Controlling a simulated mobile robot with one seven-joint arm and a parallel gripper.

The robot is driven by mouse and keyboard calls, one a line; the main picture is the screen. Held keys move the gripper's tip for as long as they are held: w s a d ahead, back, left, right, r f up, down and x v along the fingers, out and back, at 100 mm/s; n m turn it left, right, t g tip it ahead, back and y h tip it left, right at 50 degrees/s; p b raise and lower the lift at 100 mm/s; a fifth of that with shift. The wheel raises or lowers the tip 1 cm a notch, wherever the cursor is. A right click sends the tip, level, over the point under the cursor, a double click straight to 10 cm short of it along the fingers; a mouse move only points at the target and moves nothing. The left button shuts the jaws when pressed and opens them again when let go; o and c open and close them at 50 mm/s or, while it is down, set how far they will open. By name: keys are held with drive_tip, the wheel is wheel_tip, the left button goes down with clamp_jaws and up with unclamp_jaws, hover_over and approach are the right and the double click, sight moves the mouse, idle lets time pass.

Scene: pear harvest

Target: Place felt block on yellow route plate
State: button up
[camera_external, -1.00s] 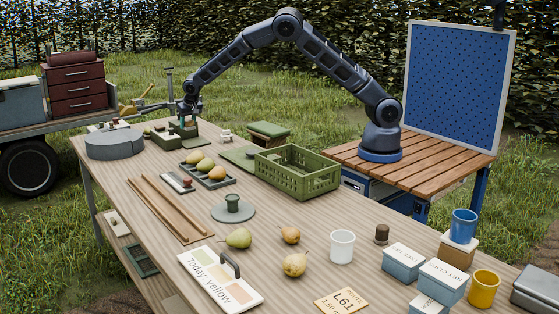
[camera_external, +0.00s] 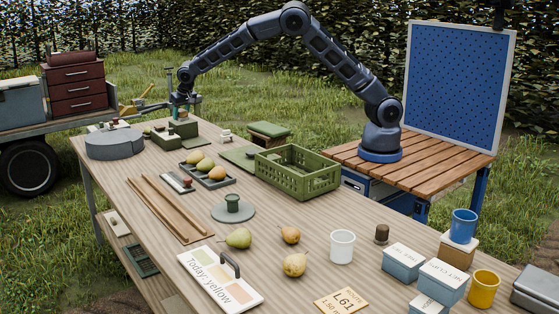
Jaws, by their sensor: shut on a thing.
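My gripper (camera_external: 181,108) is at the far left end of the long table, above a green block-like fixture (camera_external: 183,128). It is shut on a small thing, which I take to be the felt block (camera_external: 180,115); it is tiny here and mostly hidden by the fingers. I cannot pick out a yellow route plate for sure. A yellowish card (camera_external: 341,300) marked L61 lies at the front.
A grey round stand (camera_external: 113,146) is left of my gripper. A tray of pears (camera_external: 229,181), a green crate (camera_external: 310,183), wooden rods (camera_external: 160,205) and a grey disc (camera_external: 222,215) stand along the table. Loose pears, cups and boxes fill the near end.

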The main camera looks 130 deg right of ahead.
drive_tip(key=w+a+n+t, duration=0.1)
drive_tip(key=w+a+n, duration=0.1)
drive_tip(key=w+a, duration=0.8)
drive_tip(key=w+a+n+y, duration=0.15)
drive_tip(key=w+a, duration=0.35)
drive_tip(key=a, duration=1.1)
drive_tip(key=w+a+n+t+h, duration=0.1)
drive_tip(key=w+a+n, duration=0.2)
drive_tip(key=w+a, duration=0.7)
drive_tip(key=a+n+t+y, duration=0.15)
drive_tip(key=a+n, duration=0.25)
drive_tip(key=a, duration=2.8)
drive_tip(key=n+y, duration=0.2)
drive_tip(key=n, duration=0.4)
hover_over(337, 306)
drive_tip(key=s, duration=0.2)
drive_tip(key=f, duration=1.9)
drive_tip(key=shift+w+f, duration=0.1)
drive_tip(key=shift+w, duration=0.15)
drive_tip(key=shift+f, duration=0.1)
